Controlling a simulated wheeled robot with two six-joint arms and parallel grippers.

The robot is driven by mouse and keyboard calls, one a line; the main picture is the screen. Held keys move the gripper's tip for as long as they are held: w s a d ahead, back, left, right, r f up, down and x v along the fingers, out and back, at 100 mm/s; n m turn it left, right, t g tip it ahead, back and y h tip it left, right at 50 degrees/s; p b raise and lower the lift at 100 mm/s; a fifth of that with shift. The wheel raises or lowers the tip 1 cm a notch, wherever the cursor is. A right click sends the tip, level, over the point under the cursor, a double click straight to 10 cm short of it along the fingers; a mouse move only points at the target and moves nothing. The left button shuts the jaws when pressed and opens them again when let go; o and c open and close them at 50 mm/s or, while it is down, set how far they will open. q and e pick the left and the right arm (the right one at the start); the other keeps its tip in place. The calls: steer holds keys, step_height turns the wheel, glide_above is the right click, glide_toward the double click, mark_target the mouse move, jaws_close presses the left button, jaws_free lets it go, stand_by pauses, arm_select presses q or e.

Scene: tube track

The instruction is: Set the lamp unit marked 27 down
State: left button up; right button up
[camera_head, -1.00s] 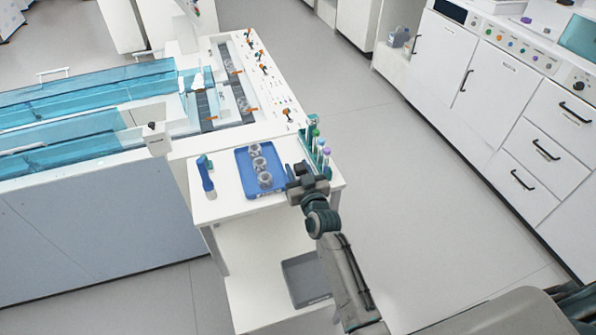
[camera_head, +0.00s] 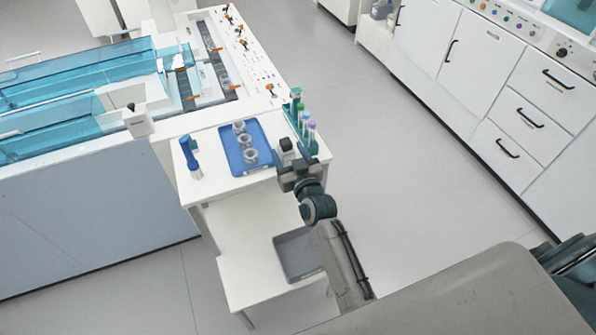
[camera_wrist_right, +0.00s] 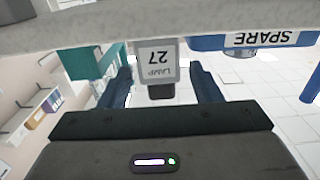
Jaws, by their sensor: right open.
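The lamp unit marked 27 (camera_wrist_right: 157,62) is a small block with a grey-framed white label and a dark lower part. In the right wrist view its label is upside down, between the two spread fingers of my right gripper (camera_wrist_right: 163,88), with gaps at both sides. In the head view the lamp unit (camera_head: 286,145) is a small dark block near the front of the white table (camera_head: 222,195), between the blue tray and the tube rack. My right gripper (camera_head: 288,165) is open just in front of it. The lamp's underside is hidden. My left gripper is out of view.
The blue tray (camera_head: 233,165) holds several grey round parts; a "SPARE" label (camera_wrist_right: 268,38) shows beside the lamp. A tube rack (camera_head: 297,112) stands right, a blue bottle (camera_head: 190,158) left. A grey bin (camera_head: 300,256) sits on the lower shelf. Floor to the right is clear.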

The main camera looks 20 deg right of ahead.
steer(key=s+b, duration=0.2)
steer(key=s, duration=0.5)
steer(key=shift+s, duration=0.35)
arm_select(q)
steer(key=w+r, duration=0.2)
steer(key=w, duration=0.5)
arm_select(e)
steer(key=shift+s+d, duration=0.1)
steer(key=shift+s, duration=0.1)
steer(key=shift+c, duration=0.6)
steer(key=g+p, duration=0.3)
steer(key=p, duration=1.1)
glide_toward(288, 147)
steer(key=p+x, duration=0.1)
steer(key=x, duration=0.4)
steer(key=shift+f, duration=0.1)
steer(key=shift+w+p, duration=0.25)
steer(key=shift+p, duration=0.05)
steer(key=p+x, duration=0.1)
steer(key=x, duration=0.3)
steer(key=shift+w+p, duration=0.1)
steer(key=shift+p, duration=0.3)
steer(key=shift+w, duration=0.3)
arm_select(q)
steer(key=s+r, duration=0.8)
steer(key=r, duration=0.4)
